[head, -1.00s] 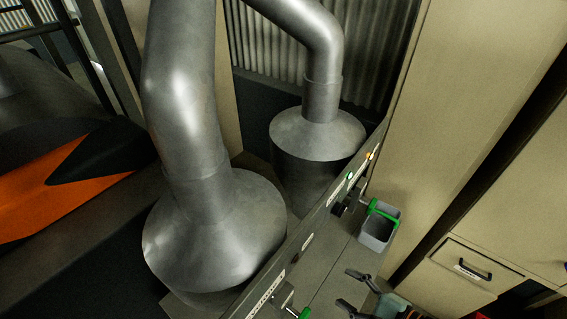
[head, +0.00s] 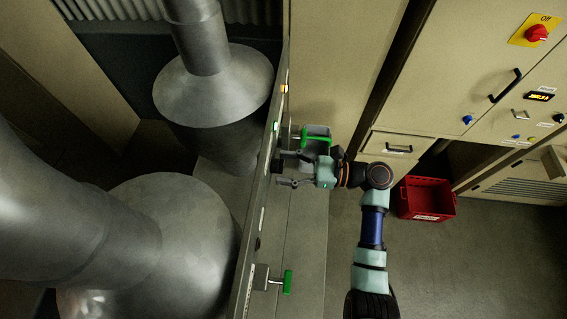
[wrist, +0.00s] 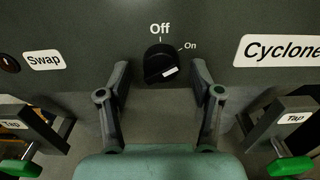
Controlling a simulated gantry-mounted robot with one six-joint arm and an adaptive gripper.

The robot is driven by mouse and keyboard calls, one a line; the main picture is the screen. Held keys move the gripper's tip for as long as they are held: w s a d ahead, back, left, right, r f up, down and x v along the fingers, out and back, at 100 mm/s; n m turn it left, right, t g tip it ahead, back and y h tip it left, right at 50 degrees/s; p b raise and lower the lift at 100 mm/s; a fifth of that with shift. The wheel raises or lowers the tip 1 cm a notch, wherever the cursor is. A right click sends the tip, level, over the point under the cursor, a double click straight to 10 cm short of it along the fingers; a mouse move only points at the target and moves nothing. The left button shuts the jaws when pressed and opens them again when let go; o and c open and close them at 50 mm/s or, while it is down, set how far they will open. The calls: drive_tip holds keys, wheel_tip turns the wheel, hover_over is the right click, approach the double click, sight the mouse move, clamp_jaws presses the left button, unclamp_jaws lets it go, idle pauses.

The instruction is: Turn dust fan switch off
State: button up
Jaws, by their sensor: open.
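In the wrist view a black rotary switch (wrist: 156,60) sits on the dark grey panel (wrist: 215,30), with "Off" printed above it and "On" at its upper right. A white mark shows on the lower right of the knob. I cannot tell for certain which label the knob points to, and no dust fan label is readable. My gripper (wrist: 160,78) is open, with one finger on each side of the knob; I cannot tell whether they touch it. In the head view my gripper (head: 288,169) is at the long panel (head: 258,195).
Taps with green handles flank my gripper, left (wrist: 22,167) and right (wrist: 290,165). A red crate (head: 427,199) is on the floor at right. Big metal cones (head: 160,230) stand behind the panel. Cabinets (head: 450,60) line the right.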

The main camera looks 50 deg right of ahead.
drive_tip(key=shift+w+a, duration=0.15)
drive_tip(key=shift+w, duration=0.15)
drive_tip(key=c, duration=1.1)
drive_tip(key=shift+c, duration=0.2)
drive_tip(key=shift+n, duration=0.3)
drive_tip(key=n+b, duration=0.3)
drive_tip(key=n, duration=0.8)
drive_tip(key=shift+r+n, duration=0.1)
drive_tip(key=shift+n, duration=0.2)
drive_tip(key=o, duration=1.1)
